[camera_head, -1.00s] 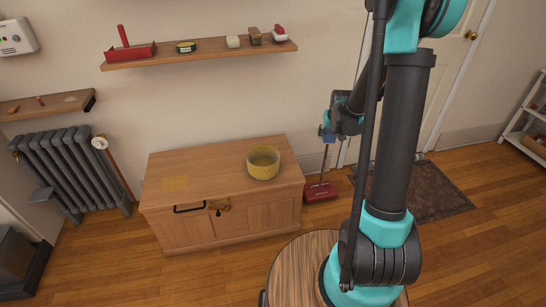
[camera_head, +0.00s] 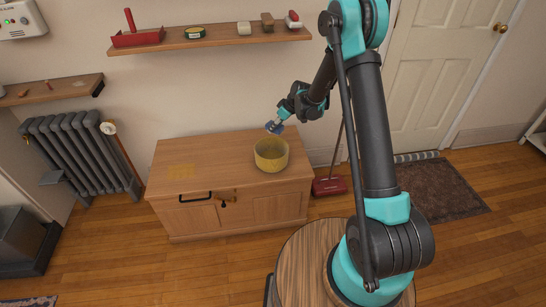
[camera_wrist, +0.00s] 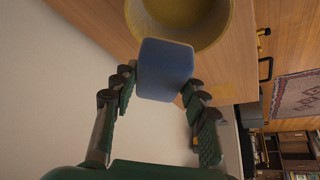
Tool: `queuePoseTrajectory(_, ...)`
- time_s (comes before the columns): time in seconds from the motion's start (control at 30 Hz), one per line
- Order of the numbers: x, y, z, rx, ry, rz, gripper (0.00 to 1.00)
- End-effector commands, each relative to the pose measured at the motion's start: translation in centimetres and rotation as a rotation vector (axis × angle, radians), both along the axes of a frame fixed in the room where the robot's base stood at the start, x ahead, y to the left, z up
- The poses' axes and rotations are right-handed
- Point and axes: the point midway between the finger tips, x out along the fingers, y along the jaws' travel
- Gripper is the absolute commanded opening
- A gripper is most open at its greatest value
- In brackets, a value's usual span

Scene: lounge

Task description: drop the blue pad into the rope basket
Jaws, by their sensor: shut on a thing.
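The blue pad (camera_wrist: 165,70) is held between the fingers of my gripper (camera_wrist: 157,88) in the wrist view. The pad also shows small in the head view (camera_head: 274,127), at the end of my gripper (camera_head: 280,119). The yellow rope basket (camera_head: 271,156) stands upright on the wooden cabinet, towards its right end. The pad is above the basket's back rim in the head view. In the wrist view the pad overlaps the near rim of the basket (camera_wrist: 222,30) and hides part of it. The part of the basket I can see inside looks empty.
The wooden cabinet (camera_head: 215,158) has a clear top left of the basket, apart from a flat yellowish patch (camera_head: 181,172). A wall shelf (camera_head: 215,38) with several small items hangs above. A red floor sweeper (camera_head: 329,186) stands right of the cabinet.

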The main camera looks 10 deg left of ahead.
Motion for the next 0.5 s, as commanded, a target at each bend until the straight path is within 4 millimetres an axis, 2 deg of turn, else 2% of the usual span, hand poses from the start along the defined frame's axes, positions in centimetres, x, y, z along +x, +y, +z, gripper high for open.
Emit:
queuePoseTrajectory(0.3,0.1,-0.1,-3.4,0.000,0.000,-0.002,0.21)
queuePoseTrajectory(0.5,0.0,-0.1,-5.0,0.000,0.000,-0.004,0.21)
